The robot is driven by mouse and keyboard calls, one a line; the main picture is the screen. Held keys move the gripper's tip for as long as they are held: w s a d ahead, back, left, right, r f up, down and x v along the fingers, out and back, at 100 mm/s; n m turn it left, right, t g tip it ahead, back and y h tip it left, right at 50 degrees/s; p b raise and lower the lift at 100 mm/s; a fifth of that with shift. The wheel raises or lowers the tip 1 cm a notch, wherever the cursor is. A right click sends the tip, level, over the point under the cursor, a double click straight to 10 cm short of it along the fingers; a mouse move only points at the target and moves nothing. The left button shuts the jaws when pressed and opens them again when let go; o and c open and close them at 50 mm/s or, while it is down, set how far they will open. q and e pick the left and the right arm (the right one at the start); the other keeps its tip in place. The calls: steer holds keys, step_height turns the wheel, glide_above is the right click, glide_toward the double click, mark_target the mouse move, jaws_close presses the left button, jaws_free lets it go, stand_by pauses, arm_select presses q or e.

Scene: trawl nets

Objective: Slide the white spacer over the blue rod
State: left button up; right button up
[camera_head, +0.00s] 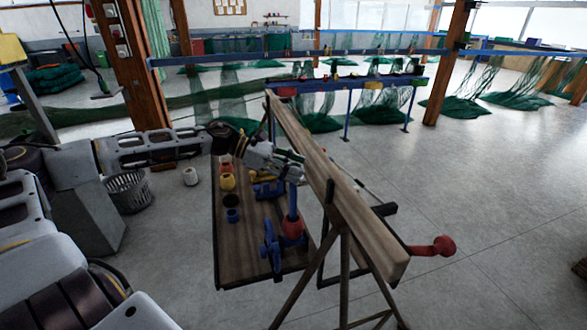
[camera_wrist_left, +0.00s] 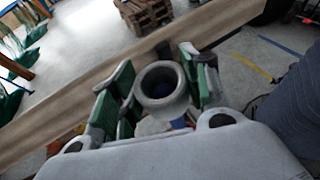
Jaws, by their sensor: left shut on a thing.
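The white spacer (camera_wrist_left: 163,103) is a pale, thick ring with a dark hole, seen in the left wrist view between the green-padded fingers of my left gripper (camera_wrist_left: 158,72). The gripper is shut on it. In the head view my left gripper (camera_head: 288,165) is above the side shelf, and the spacer is hard to make out there. The blue rod (camera_head: 293,202) stands upright just below the fingertips, with a red piece (camera_head: 293,226) around its lower part. I cannot tell whether the spacer is exactly in line with the rod. My right gripper is not in view.
The brown shelf (camera_head: 238,262) carries a blue fitting (camera_head: 270,248), a dark and blue cup (camera_head: 232,214) and a yellow spool (camera_head: 227,181). A long wooden beam (camera_head: 335,185) runs close along the right side. A wire basket (camera_head: 128,192) stands on the floor at left.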

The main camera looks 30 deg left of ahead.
arm_select(q)
steer(key=o, duration=1.1)
steer(key=shift+s+a+r, duration=0.25)
steer(key=shift+a, duration=0.25)
stand_by(0.6)
steer(key=shift+s+a, duration=0.95)
steer(key=shift+a, duration=0.8)
steer(key=shift+s+a, duration=0.9)
steer(key=shift+a, duration=0.9)
steer(key=shift+s+a, duration=0.95)
steer(key=shift+a, duration=0.8)
